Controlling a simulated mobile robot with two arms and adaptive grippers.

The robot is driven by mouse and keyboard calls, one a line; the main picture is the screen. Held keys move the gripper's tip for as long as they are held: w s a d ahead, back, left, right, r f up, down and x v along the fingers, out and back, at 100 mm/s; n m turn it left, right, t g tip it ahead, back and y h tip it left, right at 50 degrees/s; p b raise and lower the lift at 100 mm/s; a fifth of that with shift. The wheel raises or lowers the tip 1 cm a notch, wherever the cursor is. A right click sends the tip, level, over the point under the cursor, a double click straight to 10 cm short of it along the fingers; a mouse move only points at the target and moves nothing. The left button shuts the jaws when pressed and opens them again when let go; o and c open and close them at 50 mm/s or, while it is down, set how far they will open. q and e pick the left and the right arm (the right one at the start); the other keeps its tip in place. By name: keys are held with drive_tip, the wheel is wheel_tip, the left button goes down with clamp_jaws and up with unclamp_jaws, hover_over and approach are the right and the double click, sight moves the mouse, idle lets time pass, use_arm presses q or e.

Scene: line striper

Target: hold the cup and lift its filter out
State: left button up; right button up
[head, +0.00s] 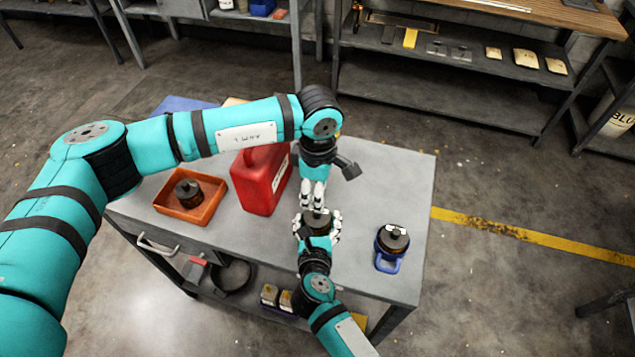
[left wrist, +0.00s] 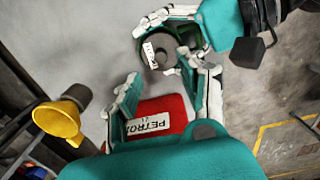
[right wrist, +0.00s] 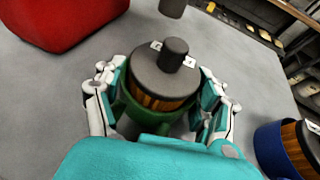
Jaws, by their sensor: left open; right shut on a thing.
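A green cup (right wrist: 130,118) stands on the grey table. A filter (right wrist: 162,75) sits in it, with a dark cap, a knob and an amber pleated body showing above the rim. My right gripper (head: 317,228) is shut around the cup, its fingers on both sides in the right wrist view (right wrist: 162,105). In the head view the fingers hide most of the cup.
A red petrol can (head: 262,185) stands close to the left of the cup. A blue cup (head: 387,262) with a similar filter stands to the right. An orange tray (head: 208,214) holds another dark piece at the left. A yellow funnel (left wrist: 60,120) shows in the left wrist view.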

use_arm(q)
drive_tip(key=shift+f, duration=3.35)
drive_tip(key=shift+s, duration=0.1)
clamp_jaws()
